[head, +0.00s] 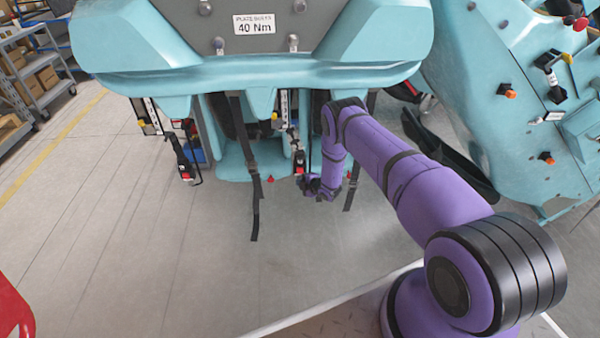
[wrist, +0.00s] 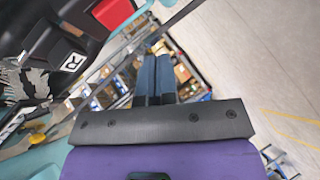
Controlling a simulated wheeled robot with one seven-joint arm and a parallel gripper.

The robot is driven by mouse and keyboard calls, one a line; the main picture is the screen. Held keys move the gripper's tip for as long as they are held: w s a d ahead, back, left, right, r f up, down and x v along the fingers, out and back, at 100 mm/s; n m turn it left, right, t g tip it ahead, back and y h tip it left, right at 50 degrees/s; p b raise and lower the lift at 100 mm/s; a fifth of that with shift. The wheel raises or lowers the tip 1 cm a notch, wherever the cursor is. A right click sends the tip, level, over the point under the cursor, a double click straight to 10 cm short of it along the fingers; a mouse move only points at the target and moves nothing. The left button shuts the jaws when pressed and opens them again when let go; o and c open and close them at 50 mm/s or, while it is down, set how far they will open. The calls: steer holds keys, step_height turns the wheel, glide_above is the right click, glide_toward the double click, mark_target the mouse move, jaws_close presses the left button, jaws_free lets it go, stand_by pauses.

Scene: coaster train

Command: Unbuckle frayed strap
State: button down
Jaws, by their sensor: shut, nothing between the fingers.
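In the wrist view a black buckle (wrist: 60,45) with a red button (wrist: 112,12) and an "R" label fills the upper left. A ragged grey piece, which looks like frayed webbing (wrist: 25,82), lies at its left edge. My gripper (wrist: 157,62) has its two blue-grey fingers together and empty, to the right of the buckle and apart from it in the picture. In the head view my gripper (head: 312,187) is small and dark below the seats, near a red-buttoned buckle (head: 299,165). The frayed part cannot be made out there.
The teal coaster car (head: 250,75) overhangs the seats. Black straps (head: 254,205) hang down, and another red-buttoned buckle (head: 186,165) hangs further left. A teal panel with knobs (head: 545,110) stands right. Shelves (head: 40,70) stand far left. The floor in front is clear.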

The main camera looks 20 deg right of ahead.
steer(key=shift+s+a, duration=0.25)
steer(key=shift+s, duration=0.55)
